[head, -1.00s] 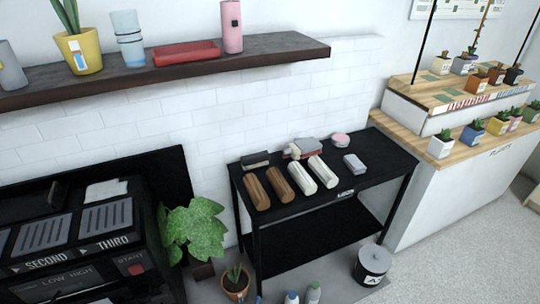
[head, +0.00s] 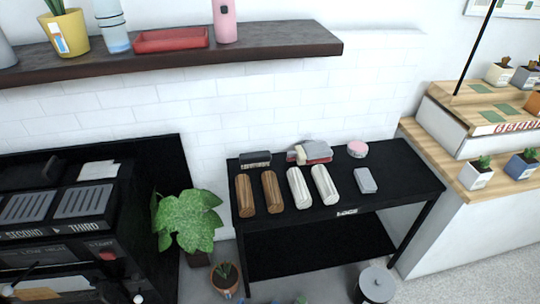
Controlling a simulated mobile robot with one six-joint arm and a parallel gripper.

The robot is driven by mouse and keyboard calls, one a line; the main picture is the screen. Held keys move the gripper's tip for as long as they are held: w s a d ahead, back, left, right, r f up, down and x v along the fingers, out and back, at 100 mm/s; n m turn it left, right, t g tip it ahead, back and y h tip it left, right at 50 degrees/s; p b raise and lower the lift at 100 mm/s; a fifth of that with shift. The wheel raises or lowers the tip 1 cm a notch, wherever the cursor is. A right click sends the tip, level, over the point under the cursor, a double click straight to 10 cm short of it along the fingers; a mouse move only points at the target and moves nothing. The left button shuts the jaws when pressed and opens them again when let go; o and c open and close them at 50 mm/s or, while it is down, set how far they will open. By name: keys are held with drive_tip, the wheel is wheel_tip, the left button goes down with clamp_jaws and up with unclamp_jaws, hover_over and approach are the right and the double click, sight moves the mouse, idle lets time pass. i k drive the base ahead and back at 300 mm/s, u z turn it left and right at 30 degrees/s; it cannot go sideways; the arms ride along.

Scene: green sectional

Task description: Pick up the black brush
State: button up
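A small black brush-like block (head: 255,159) with a paler lower edge lies at the back left of the black table (head: 395,186). It is apart from the brown and white rolls in front of it. I cannot make out bristles at this size. My gripper is not in view in the head view.
On the table are two brown rolls (head: 244,195), two white rolls (head: 299,188), a grey block (head: 365,181), a red and grey item (head: 312,152) and a pink round item (head: 357,149). A plant (head: 187,222) stands left; a dark shelf (head: 160,62) hangs above.

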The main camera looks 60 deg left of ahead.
sight(260, 157)
drive_tip(key=u, duration=0.05)
drive_tip(key=i, duration=1)
drive_tip(key=z, duration=0.1)
drive_tip(key=k, duration=0.15)
drive_tip(key=u, duration=2.55)
drive_tip(key=k, duration=0.2)
drive_tip(key=u, duration=1.85)
